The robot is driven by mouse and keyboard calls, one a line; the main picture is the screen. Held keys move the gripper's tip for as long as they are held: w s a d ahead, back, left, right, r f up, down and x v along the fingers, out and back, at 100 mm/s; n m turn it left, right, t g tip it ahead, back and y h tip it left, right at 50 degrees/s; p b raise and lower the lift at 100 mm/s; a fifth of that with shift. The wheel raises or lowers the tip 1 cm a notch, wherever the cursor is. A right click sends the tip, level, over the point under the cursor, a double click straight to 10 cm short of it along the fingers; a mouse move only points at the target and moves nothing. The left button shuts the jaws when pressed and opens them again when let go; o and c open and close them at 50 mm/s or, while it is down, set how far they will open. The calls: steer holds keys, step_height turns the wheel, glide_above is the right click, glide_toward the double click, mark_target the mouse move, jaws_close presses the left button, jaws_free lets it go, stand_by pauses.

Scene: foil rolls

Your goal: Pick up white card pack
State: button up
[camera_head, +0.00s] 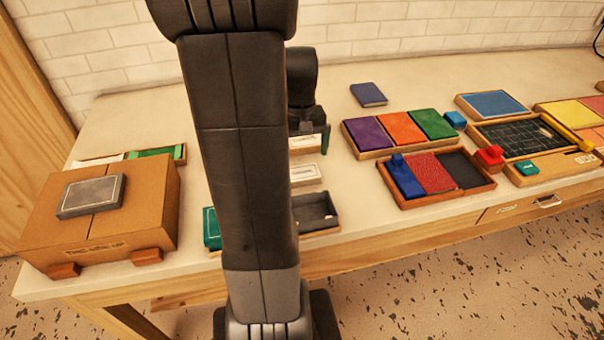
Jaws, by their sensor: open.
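A white card pack (306,174) with a small label lies flat on the table just right of my arm. A second white pack (303,144) lies behind it. My gripper (310,127) is open at the end of my dark arm, over or just beside the second pack. My arm hides the left ends of both packs and part of the gripper. I cannot tell whether the fingers touch the second pack.
A dark open tray (316,212) stands in front of the packs. A cardboard box (100,225) with a grey pack (92,196) on top is at left. Trays of coloured blocks (436,176) fill the right.

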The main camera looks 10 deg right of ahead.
mark_target(302, 172)
steer(key=shift+d+f, duration=0.15)
steer(key=shift+f, duration=1.6)
steer(key=shift+d+f, duration=0.15)
steer(key=shift+f, duration=1.6)
steer(key=shift+c, duration=0.2)
steer(key=c, duration=1)
step_height(302, 172, up, 10)
